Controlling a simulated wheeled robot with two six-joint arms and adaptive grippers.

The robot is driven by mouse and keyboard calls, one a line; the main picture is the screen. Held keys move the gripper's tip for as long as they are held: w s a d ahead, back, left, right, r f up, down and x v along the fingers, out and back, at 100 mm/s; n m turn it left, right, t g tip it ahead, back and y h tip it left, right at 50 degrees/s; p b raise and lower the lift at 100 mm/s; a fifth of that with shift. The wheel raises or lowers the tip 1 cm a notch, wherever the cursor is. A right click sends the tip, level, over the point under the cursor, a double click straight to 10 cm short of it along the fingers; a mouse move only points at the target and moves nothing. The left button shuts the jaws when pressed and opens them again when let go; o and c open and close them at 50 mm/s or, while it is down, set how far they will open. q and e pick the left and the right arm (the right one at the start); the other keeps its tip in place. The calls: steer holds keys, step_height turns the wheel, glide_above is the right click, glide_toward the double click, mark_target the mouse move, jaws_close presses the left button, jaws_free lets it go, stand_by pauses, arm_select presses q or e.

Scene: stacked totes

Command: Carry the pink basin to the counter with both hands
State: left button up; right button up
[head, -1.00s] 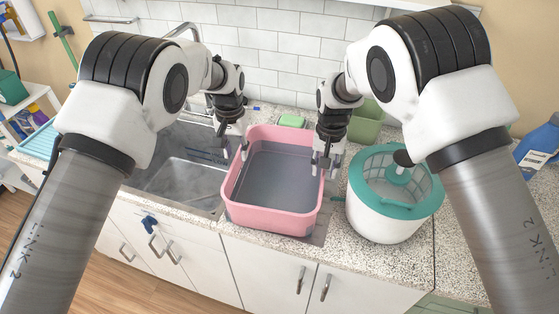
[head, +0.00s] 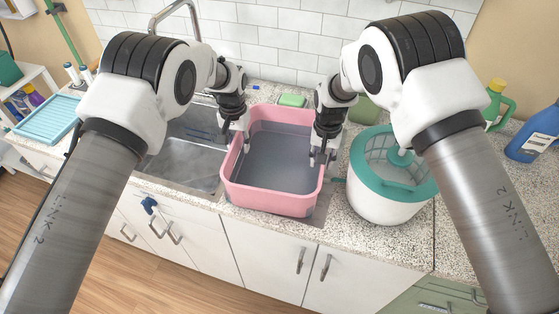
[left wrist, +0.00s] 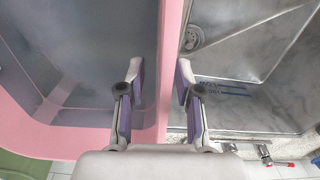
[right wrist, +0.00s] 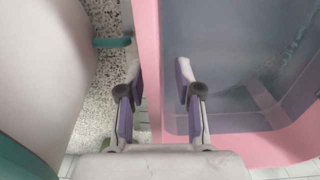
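The pink basin (head: 272,200) sits upright at the countertop, between the metal sink and the white bucket. Its inside looks grey-blue, perhaps with water; I cannot tell. My left gripper (head: 234,143) is at its left wall. In the left wrist view, the left gripper's fingers (left wrist: 160,85) stand apart on either side of the pink wall (left wrist: 168,60). My right gripper (head: 321,158) is at the right wall. In the right wrist view, its fingers (right wrist: 160,82) stand apart around that wall (right wrist: 148,50). Neither clearly pinches it. The counter (head: 375,245) is speckled.
The metal sink (head: 180,165) is left of the basin. A white bucket with a teal rim (head: 385,205) stands close on the right. A green sponge (head: 292,100) and a green container (head: 366,110) are behind. Blue (head: 535,135) and green (head: 497,103) bottles stand far right.

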arm_select(q)
steer(key=shift+f, duration=0.4)
arm_select(e)
steer(key=shift+f, duration=0.45)
arm_select(q)
jaws_close()
arm_select(e)
jaws_close()
